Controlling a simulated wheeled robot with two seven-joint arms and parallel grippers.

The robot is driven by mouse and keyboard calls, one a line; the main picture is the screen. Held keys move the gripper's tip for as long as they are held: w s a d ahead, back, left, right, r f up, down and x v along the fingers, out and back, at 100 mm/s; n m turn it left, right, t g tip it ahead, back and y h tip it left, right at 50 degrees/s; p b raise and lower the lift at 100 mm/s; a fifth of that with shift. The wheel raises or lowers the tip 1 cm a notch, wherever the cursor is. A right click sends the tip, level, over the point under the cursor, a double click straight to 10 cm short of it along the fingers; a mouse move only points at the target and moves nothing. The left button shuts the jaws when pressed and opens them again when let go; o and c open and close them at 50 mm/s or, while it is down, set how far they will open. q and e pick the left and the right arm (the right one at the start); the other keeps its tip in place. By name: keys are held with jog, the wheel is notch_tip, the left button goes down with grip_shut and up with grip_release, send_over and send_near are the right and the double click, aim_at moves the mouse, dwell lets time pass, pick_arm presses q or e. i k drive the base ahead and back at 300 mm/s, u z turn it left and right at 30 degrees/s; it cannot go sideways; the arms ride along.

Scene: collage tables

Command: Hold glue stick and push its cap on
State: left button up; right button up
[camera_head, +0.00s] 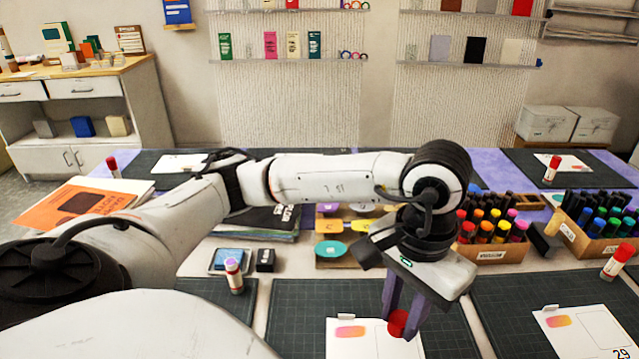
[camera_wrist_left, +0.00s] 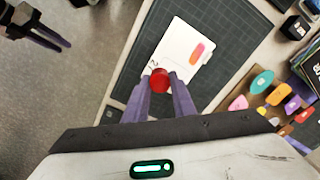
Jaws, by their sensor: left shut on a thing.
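My left gripper (camera_head: 403,300) is shut on a red cap (camera_head: 398,323), held above the white card on the front middle mat. The cap also shows between the purple fingertips in the left wrist view (camera_wrist_left: 160,80). An uncapped glue stick (camera_head: 233,277) with a white and red body and a purple top stands upright on the table, left of the gripper and apart from it. My right gripper (camera_wrist_left: 50,36) shows at the top left of the left wrist view, empty, its fingers apart, over the floor.
Capped glue sticks stand at the right (camera_head: 618,261), back right (camera_head: 551,168) and back left (camera_head: 113,167). A blue ink pad (camera_head: 229,260) and black block (camera_head: 265,261) sit behind the uncapped stick. Marker crates (camera_head: 490,254) are at the right.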

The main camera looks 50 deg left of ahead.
aim_at(233, 273)
jog(key=z, duration=1)
jog(key=k, duration=1.3)
jog(key=u, duration=1.8)
